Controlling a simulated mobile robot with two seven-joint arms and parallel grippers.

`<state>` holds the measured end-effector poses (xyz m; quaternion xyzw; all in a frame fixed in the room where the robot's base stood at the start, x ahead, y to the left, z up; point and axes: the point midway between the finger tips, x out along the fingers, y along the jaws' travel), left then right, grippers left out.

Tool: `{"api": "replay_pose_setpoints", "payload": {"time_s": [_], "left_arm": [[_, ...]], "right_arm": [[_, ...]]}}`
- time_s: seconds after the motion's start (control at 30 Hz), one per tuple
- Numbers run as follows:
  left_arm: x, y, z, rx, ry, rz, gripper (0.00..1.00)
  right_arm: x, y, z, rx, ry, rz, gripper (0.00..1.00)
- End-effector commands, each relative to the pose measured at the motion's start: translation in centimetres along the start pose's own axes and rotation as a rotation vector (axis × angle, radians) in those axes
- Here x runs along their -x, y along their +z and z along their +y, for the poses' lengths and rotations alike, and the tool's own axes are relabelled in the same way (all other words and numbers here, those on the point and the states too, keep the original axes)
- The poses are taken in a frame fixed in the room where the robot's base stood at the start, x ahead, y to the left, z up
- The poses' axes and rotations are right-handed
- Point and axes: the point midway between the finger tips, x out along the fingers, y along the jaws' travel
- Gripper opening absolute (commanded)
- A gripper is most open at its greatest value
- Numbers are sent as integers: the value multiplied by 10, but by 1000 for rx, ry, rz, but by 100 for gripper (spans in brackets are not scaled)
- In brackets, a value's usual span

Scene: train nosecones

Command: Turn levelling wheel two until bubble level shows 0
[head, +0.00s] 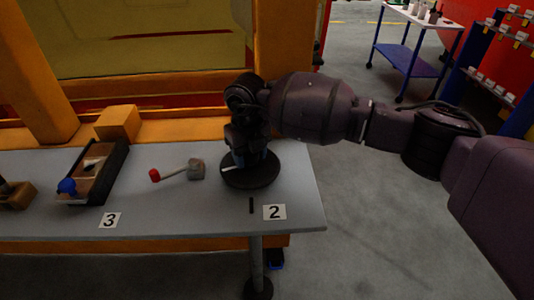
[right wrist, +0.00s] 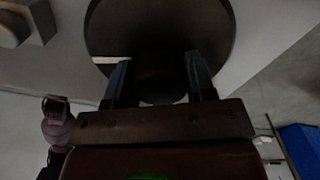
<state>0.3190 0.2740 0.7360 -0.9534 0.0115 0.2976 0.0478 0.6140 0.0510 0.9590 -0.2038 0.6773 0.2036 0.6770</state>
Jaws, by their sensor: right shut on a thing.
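Levelling wheel two (head: 262,180) is a dark round disc lying on the grey table near the "2" label (head: 274,212). A white mark shows on its left part. My right gripper (head: 248,156) reaches down onto it from above, shut on its raised middle, which the gripper mostly hides. In the right wrist view the two blue-grey fingers (right wrist: 160,80) stand over the dark wheel (right wrist: 215,25), with the white mark to their left. I cannot make out a bubble level or its reading. My left gripper is not in view.
On the table (head: 225,218) left of the wheel lie a red-tipped lever (head: 180,172) on a grey block, a dark tray (head: 112,172) with a blue ball (head: 67,186), and a "3" label (head: 109,220). An orange block (head: 118,122) sits behind.

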Motion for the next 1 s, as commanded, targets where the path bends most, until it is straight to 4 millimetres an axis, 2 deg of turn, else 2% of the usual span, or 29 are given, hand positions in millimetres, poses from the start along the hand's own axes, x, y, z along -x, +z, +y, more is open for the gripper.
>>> {"api": "replay_pose_setpoints", "payload": {"time_s": [0.2,0.57,0.6,0.73,1.0], "left_arm": [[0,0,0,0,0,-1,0],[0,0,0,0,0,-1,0],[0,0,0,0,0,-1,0],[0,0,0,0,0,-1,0],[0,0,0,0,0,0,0]], "right_arm": [[1,5,8,-15,0,-2,8],[1,5,8,-16,0,-2,7],[1,5,8,-16,0,-2,55],[1,5,8,-16,0,-2,75],[1,5,8,-15,0,-1,76]]}}
